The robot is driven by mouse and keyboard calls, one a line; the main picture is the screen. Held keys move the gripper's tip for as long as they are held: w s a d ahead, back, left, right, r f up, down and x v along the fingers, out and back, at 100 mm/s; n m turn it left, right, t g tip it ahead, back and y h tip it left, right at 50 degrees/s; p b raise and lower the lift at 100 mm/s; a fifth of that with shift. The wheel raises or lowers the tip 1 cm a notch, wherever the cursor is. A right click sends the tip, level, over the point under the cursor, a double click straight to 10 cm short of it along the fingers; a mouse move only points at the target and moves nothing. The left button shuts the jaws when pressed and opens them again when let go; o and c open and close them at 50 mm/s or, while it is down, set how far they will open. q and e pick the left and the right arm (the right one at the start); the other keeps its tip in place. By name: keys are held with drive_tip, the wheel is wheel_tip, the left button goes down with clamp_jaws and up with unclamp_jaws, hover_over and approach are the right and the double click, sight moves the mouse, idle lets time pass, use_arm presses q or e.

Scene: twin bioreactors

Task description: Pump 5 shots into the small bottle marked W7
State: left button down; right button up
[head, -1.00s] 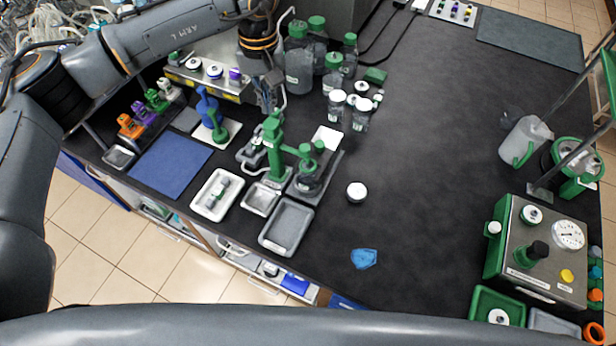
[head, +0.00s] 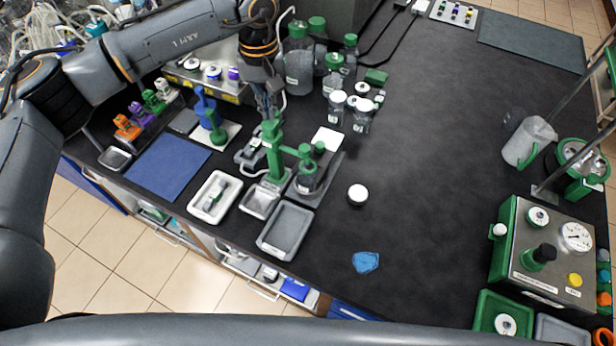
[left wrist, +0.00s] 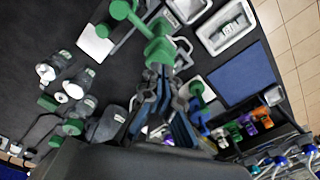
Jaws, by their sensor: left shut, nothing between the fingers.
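A green pump stand (head: 273,160) stands near the front edge, left of centre, with a side arm reaching over a small clear bottle (head: 307,180). I cannot read a W7 mark on it. My left gripper (head: 267,108) is shut and empty, fingers down at the top of the pump column; I cannot tell whether it touches. In the left wrist view the fingertips (left wrist: 161,73) are beside the green pump head (left wrist: 158,50). Two small bottles with white lids, a left one (head: 337,108) and a right one (head: 362,117), stand behind. My right gripper is out of view.
A white cap (head: 357,194) and a blue crumpled piece (head: 365,262) lie on the dark bench. A grey tray (head: 285,231) and a white tray (head: 214,197) are in front. Larger green-capped bottles (head: 299,70) stand behind the gripper. The bench's middle right is clear.

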sight(270, 123)
use_arm(q)
drive_tip(key=shift+f, duration=0.1)
idle(0.6)
drive_tip(key=shift+f+b, duration=1.9)
drive_tip(key=shift+r, duration=0.1)
drive_tip(key=shift+r+p, duration=0.65)
drive_tip(key=shift+r, duration=1.25)
drive_tip(key=shift+f, duration=0.15)
